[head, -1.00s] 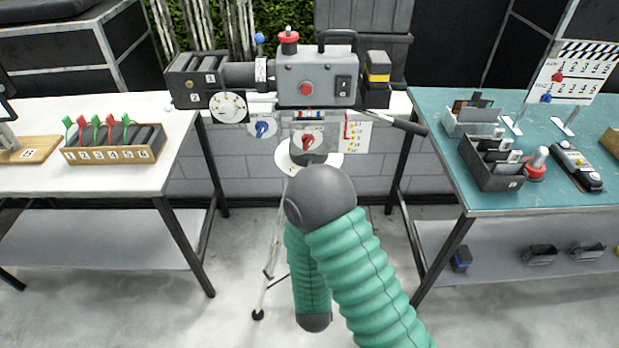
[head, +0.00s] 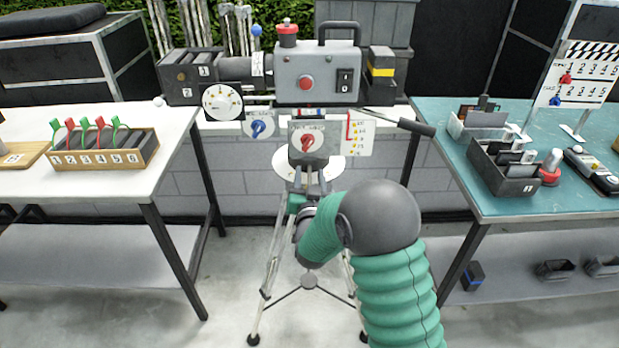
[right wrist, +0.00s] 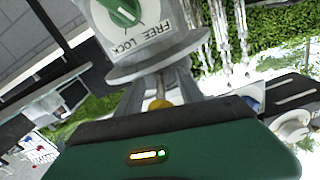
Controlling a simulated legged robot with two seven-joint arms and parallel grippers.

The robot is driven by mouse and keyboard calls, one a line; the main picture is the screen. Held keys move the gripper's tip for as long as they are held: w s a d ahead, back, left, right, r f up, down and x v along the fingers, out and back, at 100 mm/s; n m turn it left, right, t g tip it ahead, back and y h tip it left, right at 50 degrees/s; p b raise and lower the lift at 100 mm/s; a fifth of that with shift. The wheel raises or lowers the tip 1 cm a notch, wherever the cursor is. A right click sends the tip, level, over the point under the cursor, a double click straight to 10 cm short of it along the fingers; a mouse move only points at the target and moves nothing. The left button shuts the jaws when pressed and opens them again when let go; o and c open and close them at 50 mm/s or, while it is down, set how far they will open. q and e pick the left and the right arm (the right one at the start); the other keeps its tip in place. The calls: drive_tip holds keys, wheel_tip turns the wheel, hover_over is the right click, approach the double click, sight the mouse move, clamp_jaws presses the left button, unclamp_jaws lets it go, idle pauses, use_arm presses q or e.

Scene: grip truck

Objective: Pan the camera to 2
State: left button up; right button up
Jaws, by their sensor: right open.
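The grey film camera (head: 316,66) with a red button sits on a tripod (head: 272,262). A red knob (head: 307,141) is on the panel below it, with a blue knob (head: 258,128) to its left. A white disc (head: 332,166) shows below the panel. The pan handle (head: 416,127) points right, with nothing gripping it. My right gripper (head: 311,186) is open, pointing up just below the red knob's panel; its tips are partly hard to make out. In the right wrist view, a green knob (right wrist: 124,10) on a FREE/LOCK plate is just beyond the fingers. My left gripper is out of view.
A white table (head: 105,190) with a numbered wooden rack (head: 105,158) stands left. A teal table (head: 465,185) with dark boxes (head: 505,172) and a clapperboard (head: 578,75) stands right. The floor between the tables is open around the tripod legs.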

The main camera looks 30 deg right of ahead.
clamp_jaws()
idle(0.3)
idle(1.1)
